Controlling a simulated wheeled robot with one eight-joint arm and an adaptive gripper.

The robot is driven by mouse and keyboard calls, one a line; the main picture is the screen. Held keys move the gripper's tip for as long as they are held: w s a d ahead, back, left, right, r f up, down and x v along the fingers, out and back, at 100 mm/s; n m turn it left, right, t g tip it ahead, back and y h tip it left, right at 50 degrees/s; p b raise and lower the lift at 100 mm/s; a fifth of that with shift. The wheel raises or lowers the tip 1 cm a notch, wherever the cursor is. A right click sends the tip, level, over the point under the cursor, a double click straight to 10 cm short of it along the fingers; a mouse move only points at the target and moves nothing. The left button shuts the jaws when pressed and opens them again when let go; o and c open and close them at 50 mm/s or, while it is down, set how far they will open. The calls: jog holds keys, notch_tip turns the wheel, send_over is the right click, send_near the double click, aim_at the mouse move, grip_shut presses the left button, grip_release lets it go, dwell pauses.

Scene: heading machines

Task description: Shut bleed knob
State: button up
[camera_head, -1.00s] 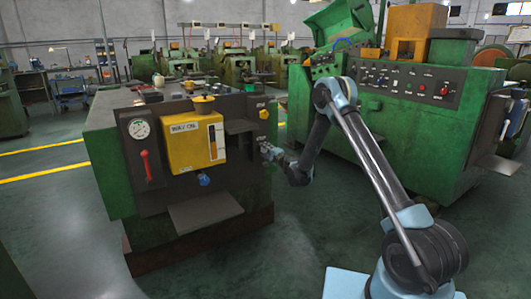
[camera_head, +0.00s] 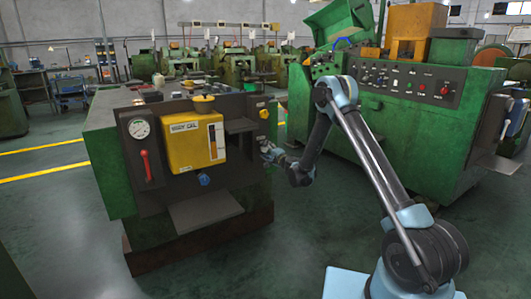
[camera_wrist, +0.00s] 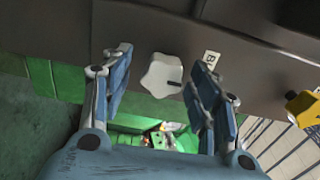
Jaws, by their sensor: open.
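A white star-shaped knob (camera_wrist: 161,75) with a dark pointer mark sits on the dark machine face in the wrist view. A small white label starting with "B" (camera_wrist: 211,59) is beside it, so I take it for the bleed knob. My gripper (camera_wrist: 157,68) is open, with one blue finger on each side of the knob. I cannot tell whether either finger touches it. In the head view my gripper (camera_head: 268,152) is at the right edge of the machine front and the white knob cannot be made out.
The green machine (camera_head: 110,175) carries a yellow oil tank (camera_head: 191,144), a red lever (camera_head: 146,166), a pressure gauge (camera_head: 139,128) and a blue knob (camera_head: 204,180). A yellow knob (camera_wrist: 303,107) is right of my gripper. A second green machine (camera_head: 405,125) stands behind my arm.

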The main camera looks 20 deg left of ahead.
jog(key=v, duration=1.1)
jog(key=s+d+r+n+g+h, duration=0.2)
jog(key=s+d+r+n, duration=0.3)
jog(key=d+r, duration=0.45)
jog(key=s+d+r+n+g+h, duration=0.1)
jog(key=s+d+r+n+g, duration=0.1)
jog(key=s+d+r, duration=0.75)
jog(key=s+d+f+g+h, duration=0.2)
jog(key=s+d+f+h, duration=0.3)
jog(key=s+d, duration=1.1)
jog(key=s+d+f+n+g+h, duration=0.1)
jog(key=s+d+f+g+h, duration=0.2)
jog(key=s+d, duration=1.3)
notch_tip(320, 180, down, 3)
jog(key=s+h, duration=0.2)
jog(key=shift+d+f+h, duration=0.25)
jog(key=shift+d+h, duration=0.1)
jog(key=shift+h, duration=0.05)
jog(key=c, duration=0.5)
jog(key=shift+a, duration=0.15)
